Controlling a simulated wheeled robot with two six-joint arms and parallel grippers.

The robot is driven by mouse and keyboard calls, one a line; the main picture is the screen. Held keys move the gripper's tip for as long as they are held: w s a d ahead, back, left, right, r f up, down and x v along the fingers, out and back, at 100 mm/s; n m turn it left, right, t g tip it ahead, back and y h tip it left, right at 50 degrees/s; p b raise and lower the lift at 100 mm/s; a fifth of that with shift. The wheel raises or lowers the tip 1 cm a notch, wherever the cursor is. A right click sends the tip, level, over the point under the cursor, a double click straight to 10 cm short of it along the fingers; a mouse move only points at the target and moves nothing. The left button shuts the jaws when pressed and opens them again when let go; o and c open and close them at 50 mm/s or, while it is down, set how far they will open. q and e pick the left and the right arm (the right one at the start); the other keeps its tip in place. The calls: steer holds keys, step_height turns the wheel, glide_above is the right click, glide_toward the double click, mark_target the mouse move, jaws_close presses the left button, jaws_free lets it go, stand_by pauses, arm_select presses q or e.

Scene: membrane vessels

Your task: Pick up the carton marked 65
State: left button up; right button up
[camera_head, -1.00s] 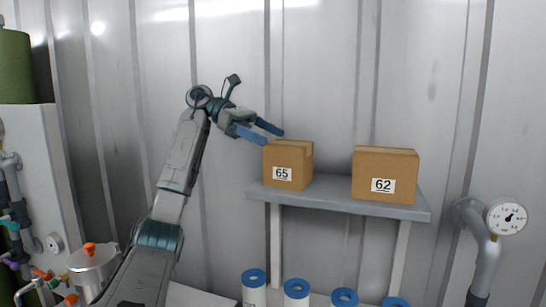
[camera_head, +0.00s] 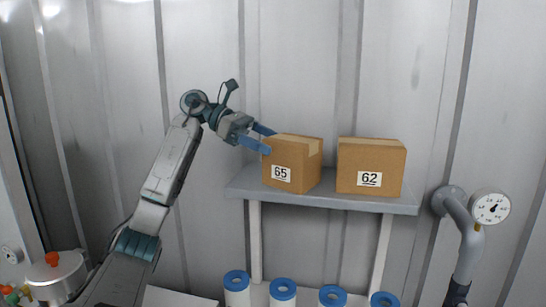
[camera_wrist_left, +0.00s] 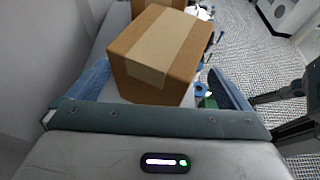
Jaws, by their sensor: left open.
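The carton marked 65 (camera_head: 290,178) is a brown taped box standing on the left part of a grey shelf (camera_head: 330,201). It sits slightly turned, with its label facing me. My left gripper (camera_head: 268,141) is open at the carton's upper left side. Its near finger overlaps the carton's left edge in the head view, and the far finger is partly hidden behind the top. In the left wrist view the carton (camera_wrist_left: 160,52) lies ahead between the two spread fingers. Whether a finger touches it I cannot tell. My right gripper is not in view.
The carton marked 62 (camera_head: 370,168) stands close to the right, with a narrow gap between. A corrugated metal wall (camera_head: 300,60) is behind the shelf. A pipe with a gauge (camera_head: 490,207) is at right. Several blue-capped white cylinders (camera_head: 283,290) stand below.

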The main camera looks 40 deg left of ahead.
arm_select(q)
steer(key=shift+x, duration=1.05)
steer(key=shift+s+r, duration=0.1)
steer(key=shift+r, duration=0.05)
steer(key=shift+c, duration=0.7)
steer(key=shift+a, duration=0.1)
jaws_close()
steer(key=c, duration=2)
jaws_free()
steer(key=o, duration=2.1)
steer(key=shift+o, duration=0.2)
